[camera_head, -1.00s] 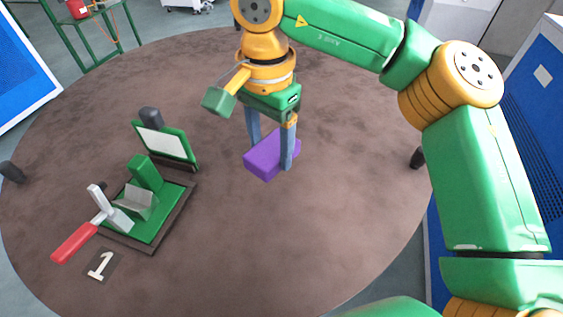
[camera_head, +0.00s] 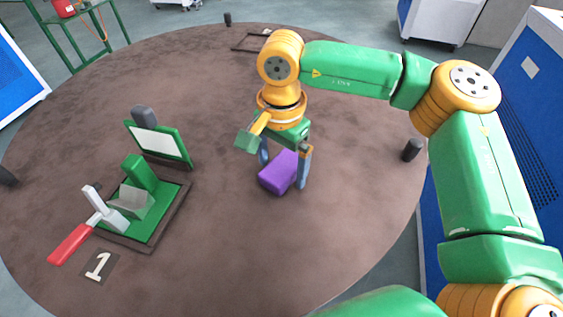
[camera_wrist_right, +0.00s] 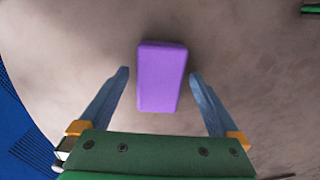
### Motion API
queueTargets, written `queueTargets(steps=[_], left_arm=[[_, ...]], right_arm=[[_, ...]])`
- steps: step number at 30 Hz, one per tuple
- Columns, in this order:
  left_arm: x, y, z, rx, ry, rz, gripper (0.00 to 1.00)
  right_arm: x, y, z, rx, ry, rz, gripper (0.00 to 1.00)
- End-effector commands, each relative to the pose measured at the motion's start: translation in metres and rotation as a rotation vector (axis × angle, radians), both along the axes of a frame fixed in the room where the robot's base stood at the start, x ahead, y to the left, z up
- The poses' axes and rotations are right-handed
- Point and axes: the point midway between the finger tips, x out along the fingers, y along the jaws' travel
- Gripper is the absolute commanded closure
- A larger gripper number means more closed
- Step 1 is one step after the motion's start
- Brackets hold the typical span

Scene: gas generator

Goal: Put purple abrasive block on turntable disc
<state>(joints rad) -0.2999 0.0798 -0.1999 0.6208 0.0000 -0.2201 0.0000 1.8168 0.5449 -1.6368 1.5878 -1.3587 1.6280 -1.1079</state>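The purple abrasive block (camera_head: 279,173) lies on the brown turntable disc (camera_head: 230,235), right of the disc's middle. My right gripper (camera_head: 283,172) is open, with its blue-grey fingers on either side of the block. In the right wrist view the block (camera_wrist_right: 162,77) shows beyond and between the two spread fingertips (camera_wrist_right: 158,73), with a clear gap on each side. The fingers do not touch it there. My left gripper is not in view.
A green fixture (camera_head: 146,205) with a red-handled clamp (camera_head: 70,243) and an upright framed panel (camera_head: 159,141) stands on the disc at left. A number 1 marker (camera_head: 99,266) lies in front. Blue cabinets (camera_head: 515,130) stand beyond the right edge.

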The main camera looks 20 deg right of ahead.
Motion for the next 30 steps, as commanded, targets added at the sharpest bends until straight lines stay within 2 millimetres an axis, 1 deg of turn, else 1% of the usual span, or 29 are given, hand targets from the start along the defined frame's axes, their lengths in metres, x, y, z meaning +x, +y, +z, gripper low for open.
queueTargets(steps=[5, 7, 8, 11, 18, 21, 24, 30], left_arm=[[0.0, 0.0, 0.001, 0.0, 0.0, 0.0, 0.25], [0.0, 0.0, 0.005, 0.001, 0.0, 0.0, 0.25], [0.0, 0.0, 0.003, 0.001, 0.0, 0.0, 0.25], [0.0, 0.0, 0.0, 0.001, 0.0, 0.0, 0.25], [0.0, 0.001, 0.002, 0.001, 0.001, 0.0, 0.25], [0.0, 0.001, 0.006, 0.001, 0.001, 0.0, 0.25], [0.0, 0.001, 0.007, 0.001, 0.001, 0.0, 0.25], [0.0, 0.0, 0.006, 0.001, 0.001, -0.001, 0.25]], right_arm=[[0.0, 0.0, 0.001, 0.0, 0.0, 0.0, 0.02], [0.0, 0.0, 0.007, 0.0, -0.001, 0.0, 0.02], [0.001, 0.0, 0.008, 0.0, -0.004, -0.001, 0.02], [0.001, 0.0, 0.028, 0.001, -0.005, -0.002, 0.02], [0.001, 0.001, 0.095, 0.001, -0.003, 0.001, 0.02], [0.001, 0.001, 0.113, 0.0, -0.001, 0.002, 0.02], [0.0, 0.0, 0.122, -0.001, 0.001, 0.002, 0.02], [0.0, 0.0, 0.124, -0.001, 0.001, 0.003, 0.02]])
